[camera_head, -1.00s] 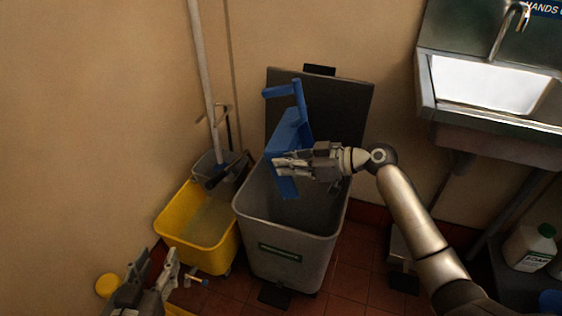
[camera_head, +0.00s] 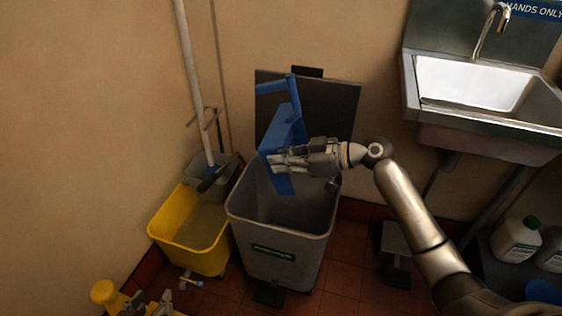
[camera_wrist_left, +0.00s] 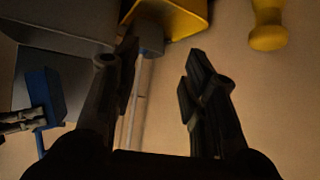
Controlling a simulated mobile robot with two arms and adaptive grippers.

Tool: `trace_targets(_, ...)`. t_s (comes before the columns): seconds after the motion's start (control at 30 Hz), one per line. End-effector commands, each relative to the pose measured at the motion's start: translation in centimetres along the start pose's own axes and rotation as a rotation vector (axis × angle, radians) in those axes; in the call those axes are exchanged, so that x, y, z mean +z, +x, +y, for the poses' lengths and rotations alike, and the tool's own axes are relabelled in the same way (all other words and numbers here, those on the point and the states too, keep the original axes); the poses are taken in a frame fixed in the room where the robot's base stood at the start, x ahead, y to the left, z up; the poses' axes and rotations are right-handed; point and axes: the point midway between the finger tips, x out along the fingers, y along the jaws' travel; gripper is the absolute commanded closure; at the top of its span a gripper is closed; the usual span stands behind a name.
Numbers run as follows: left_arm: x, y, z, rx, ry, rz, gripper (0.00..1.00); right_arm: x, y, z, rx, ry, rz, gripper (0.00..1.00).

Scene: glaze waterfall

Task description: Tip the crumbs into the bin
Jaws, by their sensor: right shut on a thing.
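The grey bin (camera_head: 278,242) stands on the floor with its lid (camera_head: 332,108) open against the wall. My right gripper (camera_head: 274,161) is shut on a blue dustpan (camera_head: 284,128) and holds it steeply tilted over the bin's opening. Its lower edge hangs at or inside the mouth. The dustpan also shows at the left of the left wrist view (camera_wrist_left: 45,92). I cannot make out any crumbs. My left gripper (camera_head: 151,298) is at the bottom edge of the head view, well apart from the bin. In the left wrist view its fingers (camera_wrist_left: 160,75) are spread and empty.
A yellow mop bucket (camera_head: 188,238) stands left of the bin, with a mop handle (camera_head: 190,75) leaning upright. A yellow object (camera_head: 104,291) is near my left gripper. A sink (camera_head: 480,85) hangs at the right, with bottles (camera_head: 515,240) below.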

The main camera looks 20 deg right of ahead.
Motion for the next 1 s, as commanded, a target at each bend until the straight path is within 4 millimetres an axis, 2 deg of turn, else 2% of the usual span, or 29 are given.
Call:
trace_targets(0.07, -0.6, 0.2, 0.1, 0.002, 0.001, 0.032, 0.60, 0.2, 0.1, 0.0, 0.001, -0.003, 0.002, 1.00)
trace_targets(0.23, -3.9, 0.6, 0.6, 0.013, 0.002, 0.205, 0.60, 1.1, 0.4, 0.0, 0.001, -0.002, 0.002, 1.00)
trace_targets(0.5, -9.1, -0.4, 1.2, 0.028, 0.002, 0.468, 0.60, 2.2, 0.8, 0.0, 0.001, -0.003, 0.002, 1.00)
trace_targets(0.63, -10.0, -0.8, 1.4, 0.031, 0.001, 0.514, 0.60, 2.3, 0.8, 0.0, 0.001, -0.003, 0.002, 1.00)
trace_targets(1.0, -10.1, -0.8, 1.4, 0.030, 0.001, 0.514, 0.60, 2.2, 0.8, 0.0, 0.001, -0.003, 0.002, 1.00)
